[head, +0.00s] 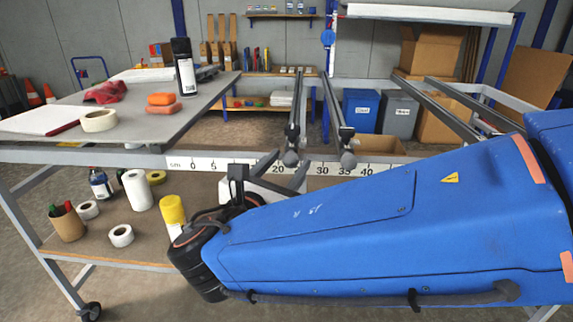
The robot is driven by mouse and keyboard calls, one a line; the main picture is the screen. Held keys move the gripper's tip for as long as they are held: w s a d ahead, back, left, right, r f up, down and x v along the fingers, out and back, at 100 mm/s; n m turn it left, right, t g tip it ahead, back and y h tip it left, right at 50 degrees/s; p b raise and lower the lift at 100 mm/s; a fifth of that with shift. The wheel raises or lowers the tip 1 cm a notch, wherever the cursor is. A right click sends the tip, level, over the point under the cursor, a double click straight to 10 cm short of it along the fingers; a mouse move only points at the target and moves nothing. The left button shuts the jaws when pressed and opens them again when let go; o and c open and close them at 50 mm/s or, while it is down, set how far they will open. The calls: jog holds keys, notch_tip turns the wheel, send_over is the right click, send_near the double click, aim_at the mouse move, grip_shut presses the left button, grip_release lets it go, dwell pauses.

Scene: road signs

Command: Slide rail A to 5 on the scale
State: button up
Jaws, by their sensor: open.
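A white scale strip (235,165) marked in cm runs along the table's front edge; 0, 5, 20, 30, 35 and 40 can be read. Two dark rails lie front to back across the open frame. The left rail (294,115) ends in a grey knob between 20 and 30. The right rail (336,112) ends in a knob near 35. I see no letter on either, so I cannot tell which is A. My gripper (289,167) is open just in front of the left rail's knob, one finger on each side in the picture; whether they touch is unclear. My arm hides part of the scale.
The grey tabletop (135,105) at left holds a black bottle (184,66), a tape roll (98,121), orange blocks and a red cloth. The lower shelf holds rolls, bottles and a pen cup (67,224). Bins (361,110) and cardboard boxes stand behind at right.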

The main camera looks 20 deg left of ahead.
grip_shut()
jog(key=s+a, duration=0.1)
jog(key=a, duration=0.4)
jog(key=s+a, duration=0.1)
jog(key=a, duration=0.5)
jog(key=s+a, duration=0.2)
jog(key=a, duration=0.4)
jog(key=shift+s+a, duration=0.1)
jog(key=shift+a, duration=0.1)
grip_release()
jog(key=shift+s, duration=0.1)
jog(key=s+a, duration=0.1)
jog(key=s, duration=1.6)
jog(key=shift+a, duration=0.25)
